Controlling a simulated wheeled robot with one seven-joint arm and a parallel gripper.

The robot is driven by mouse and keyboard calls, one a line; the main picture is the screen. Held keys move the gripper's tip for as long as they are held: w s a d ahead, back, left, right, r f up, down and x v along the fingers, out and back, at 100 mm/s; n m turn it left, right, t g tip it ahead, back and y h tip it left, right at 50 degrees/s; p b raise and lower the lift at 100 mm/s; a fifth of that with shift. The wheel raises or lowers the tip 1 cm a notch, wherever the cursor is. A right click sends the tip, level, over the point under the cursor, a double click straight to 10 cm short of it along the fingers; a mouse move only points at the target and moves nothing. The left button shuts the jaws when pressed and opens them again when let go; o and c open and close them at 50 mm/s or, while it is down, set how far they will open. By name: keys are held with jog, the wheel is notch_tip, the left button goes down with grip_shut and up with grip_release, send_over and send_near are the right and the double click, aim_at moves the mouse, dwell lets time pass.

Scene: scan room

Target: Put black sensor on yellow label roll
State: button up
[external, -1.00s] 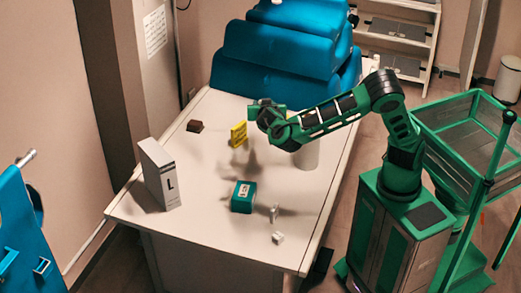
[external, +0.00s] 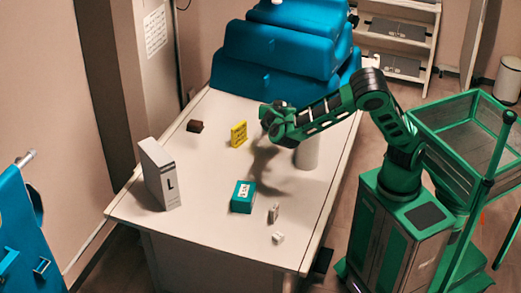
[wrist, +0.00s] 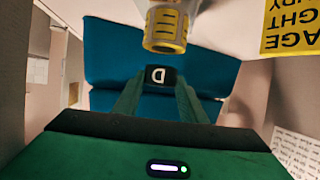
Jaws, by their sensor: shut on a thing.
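A yellow printed box (external: 239,134) stands left of my gripper. A dark brown block (external: 195,126), a white box marked L (external: 160,174), a teal box (external: 243,197) and small pale pieces (external: 278,237) are on the white table (external: 205,225). A blue chair (external: 280,60) is behind.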

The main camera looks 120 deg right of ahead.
jog(key=shift+f, duration=1.25)
jog(key=shift+f, duration=0.1)
jog(key=o, duration=1.1)
jog(key=shift+w+a+r, duration=0.2)
jog(key=v, duration=1.1)
jog(key=shift+a, duration=0.2)
jog(key=shift+w, duration=0.1)
